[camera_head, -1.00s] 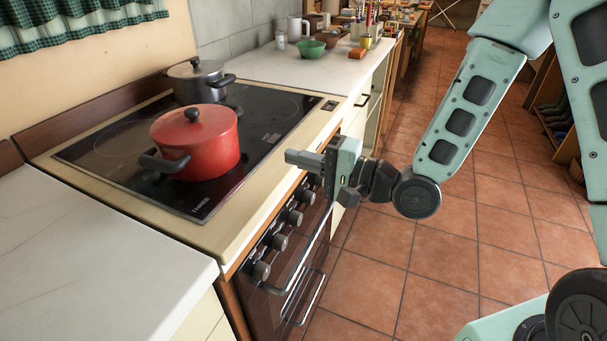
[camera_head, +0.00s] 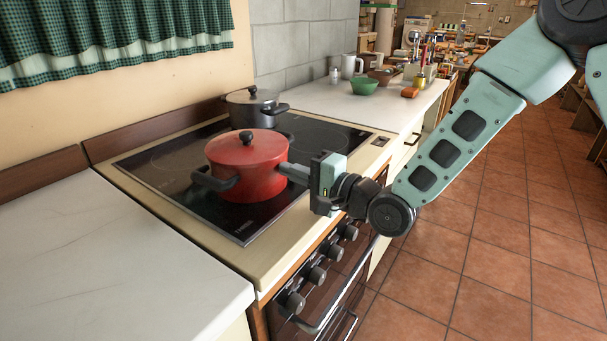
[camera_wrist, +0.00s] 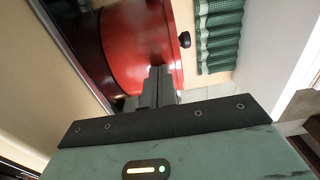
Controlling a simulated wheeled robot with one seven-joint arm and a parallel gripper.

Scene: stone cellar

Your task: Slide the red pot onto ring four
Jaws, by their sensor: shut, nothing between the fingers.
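The red pot (camera_head: 246,172) stands upright, lid on, at the front of the black glass hob (camera_head: 243,226), with a dark handle toward the lower left. The ring under the pot is mostly hidden, and I cannot read any ring number. My gripper (camera_head: 288,172) is shut and empty, its fingertips at the pot's right side, touching it or very close. In the wrist view the shut fingers (camera_wrist: 160,88) point at the red pot's wall (camera_wrist: 125,50); I cannot tell contact for certain.
A grey metal pot (camera_head: 253,108) stands at the back of the hob behind the red pot. The hob's right rear area is clear. A green bowl (camera_head: 364,85) and a white mug (camera_head: 351,66) are on the far counter. White counter (camera_head: 110,270) lies front left.

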